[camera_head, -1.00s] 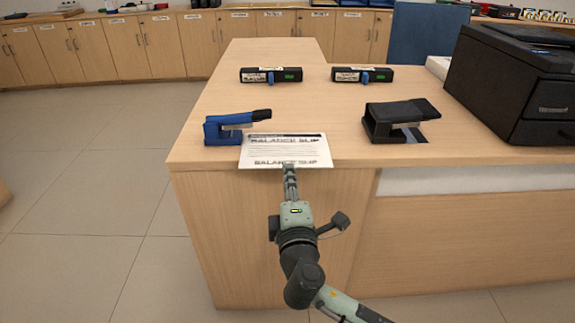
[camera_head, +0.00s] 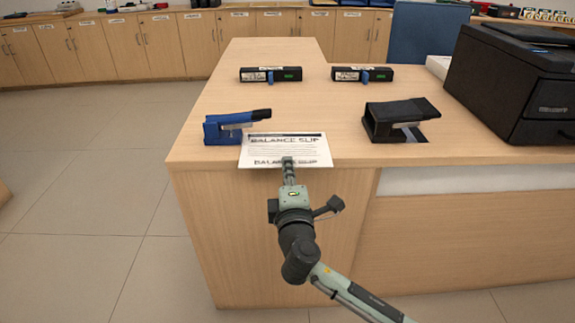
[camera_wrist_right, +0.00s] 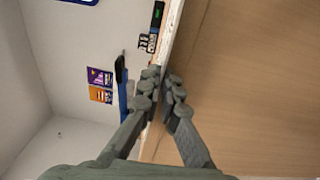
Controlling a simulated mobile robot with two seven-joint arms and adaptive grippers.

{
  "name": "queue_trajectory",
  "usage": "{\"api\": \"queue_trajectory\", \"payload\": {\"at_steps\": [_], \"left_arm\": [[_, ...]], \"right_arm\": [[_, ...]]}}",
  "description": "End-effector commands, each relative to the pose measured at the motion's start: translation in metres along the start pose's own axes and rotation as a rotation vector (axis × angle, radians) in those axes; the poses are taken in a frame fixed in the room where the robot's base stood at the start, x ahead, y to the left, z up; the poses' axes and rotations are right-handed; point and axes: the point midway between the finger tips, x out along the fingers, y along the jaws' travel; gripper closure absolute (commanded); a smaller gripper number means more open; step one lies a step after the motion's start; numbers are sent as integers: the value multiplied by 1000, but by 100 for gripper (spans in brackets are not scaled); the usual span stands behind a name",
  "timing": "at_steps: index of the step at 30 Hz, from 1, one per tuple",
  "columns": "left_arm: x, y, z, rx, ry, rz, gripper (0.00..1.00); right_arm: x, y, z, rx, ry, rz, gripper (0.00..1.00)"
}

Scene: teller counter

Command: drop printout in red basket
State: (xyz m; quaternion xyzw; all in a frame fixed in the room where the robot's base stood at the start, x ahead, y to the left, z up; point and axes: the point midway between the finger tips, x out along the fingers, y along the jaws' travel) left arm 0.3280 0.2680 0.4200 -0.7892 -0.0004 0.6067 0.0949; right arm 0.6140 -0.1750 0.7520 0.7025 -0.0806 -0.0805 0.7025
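The printout (camera_head: 285,151), a white sheet headed "BALANCE SLIP", lies on the counter corner and reaches its front edge. My right gripper (camera_head: 288,162) comes from below and in front, with its fingertips at the sheet's front edge; one finger overlaps the sheet. In the right wrist view, its two fingers (camera_wrist_right: 164,80) stand a narrow gap apart, one on each side of the counter-edge line. The sheet is seen almost edge-on there, and no firm grip on it shows. No red basket and no left gripper are in view.
A black hole punch (camera_head: 398,121) stands to the right. Two black labelled devices (camera_head: 270,75) (camera_head: 362,75) lie farther back. A black printer (camera_head: 512,85) occupies the right. The counter (camera_head: 310,105) middle is clear.

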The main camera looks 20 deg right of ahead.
Motion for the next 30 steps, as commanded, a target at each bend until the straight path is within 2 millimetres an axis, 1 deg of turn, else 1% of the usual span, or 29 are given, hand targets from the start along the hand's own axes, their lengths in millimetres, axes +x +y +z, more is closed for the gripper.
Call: {"api": "queue_trajectory", "payload": {"at_steps": [14, 16, 21, 30], "left_arm": [[-1, -1, 0, 0, 1, -1, 100], [-5, -3, -1, 1, 1, -3, 100], [-24, -5, -6, 0, 1, -2, 100], [-22, -4, -5, 0, 0, -1, 100]], "right_arm": [[0, 0, 0, 0, 0, 0, 100], [0, 6, 0, 0, 0, 0, 100], [0, 28, 0, 0, -1, 0, 100], [-2, 26, 0, 0, 0, -1, 100]]}}
